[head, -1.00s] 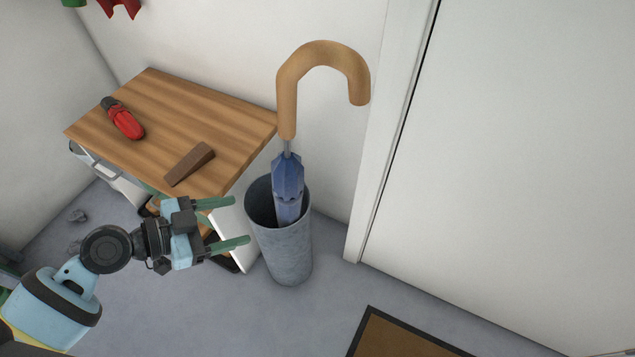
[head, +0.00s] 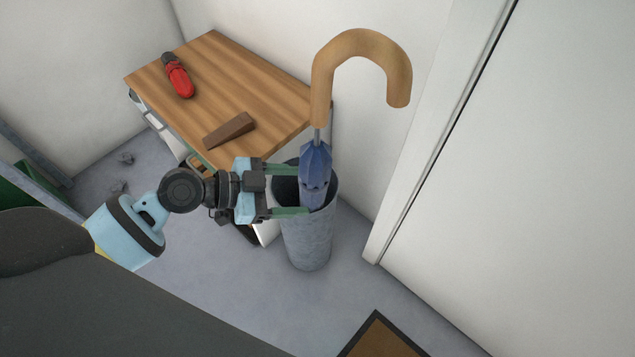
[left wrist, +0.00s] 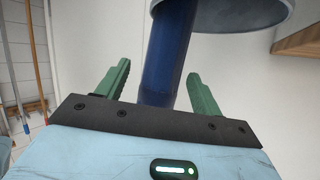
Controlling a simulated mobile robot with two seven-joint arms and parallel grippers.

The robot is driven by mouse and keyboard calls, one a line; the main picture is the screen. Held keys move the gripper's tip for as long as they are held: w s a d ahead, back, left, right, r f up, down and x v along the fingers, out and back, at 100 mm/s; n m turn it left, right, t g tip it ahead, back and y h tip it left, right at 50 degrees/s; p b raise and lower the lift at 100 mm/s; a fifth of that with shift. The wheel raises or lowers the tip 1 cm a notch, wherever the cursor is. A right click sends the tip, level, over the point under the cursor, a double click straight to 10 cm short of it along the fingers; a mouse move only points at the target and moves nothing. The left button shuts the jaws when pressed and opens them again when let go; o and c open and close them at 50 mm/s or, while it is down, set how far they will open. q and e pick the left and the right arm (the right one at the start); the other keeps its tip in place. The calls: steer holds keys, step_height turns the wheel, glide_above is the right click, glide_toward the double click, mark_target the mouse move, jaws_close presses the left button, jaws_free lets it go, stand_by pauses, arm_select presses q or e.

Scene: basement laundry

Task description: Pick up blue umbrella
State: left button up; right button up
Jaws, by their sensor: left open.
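The blue umbrella (head: 316,165) stands upright, leaning slightly, in a grey bin (head: 308,245), its curved wooden handle (head: 322,85) up. My left gripper (head: 298,190) is open at the bin's rim, its green fingers pointing right at the folded blue cloth. In the left wrist view the blue umbrella (left wrist: 168,55) shows between the two open fingers of the gripper (left wrist: 158,75), and the bin (left wrist: 235,22) is at the top. I cannot tell whether either finger touches the cloth. The umbrella's lower end is hidden inside the bin. My right gripper is not in view.
A wooden-topped cabinet (head: 265,90) stands left of the bin, with a red tool (head: 178,78) and a brown wedge (head: 230,130) on it. A white door (head: 540,190) is at the right. A brown mat (head: 380,342) lies on the floor; floor between is clear.

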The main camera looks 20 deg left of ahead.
mark_target(315, 187)
arm_select(q)
steer(key=b+x, duration=0.1)
steer(key=x, duration=0.3)
steer(key=shift+w, duration=0.35)
steer(key=shift+w+d+f, duration=0.15)
steer(key=shift+w+d, duration=0.05)
steer(key=shift+d, duration=0.1)
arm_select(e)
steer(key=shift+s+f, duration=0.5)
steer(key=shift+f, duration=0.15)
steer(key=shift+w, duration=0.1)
arm_select(q)
steer(key=c, duration=1.4)
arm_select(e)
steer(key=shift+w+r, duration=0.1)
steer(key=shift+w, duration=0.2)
arm_select(q)
steer(key=shift+o, duration=0.2)
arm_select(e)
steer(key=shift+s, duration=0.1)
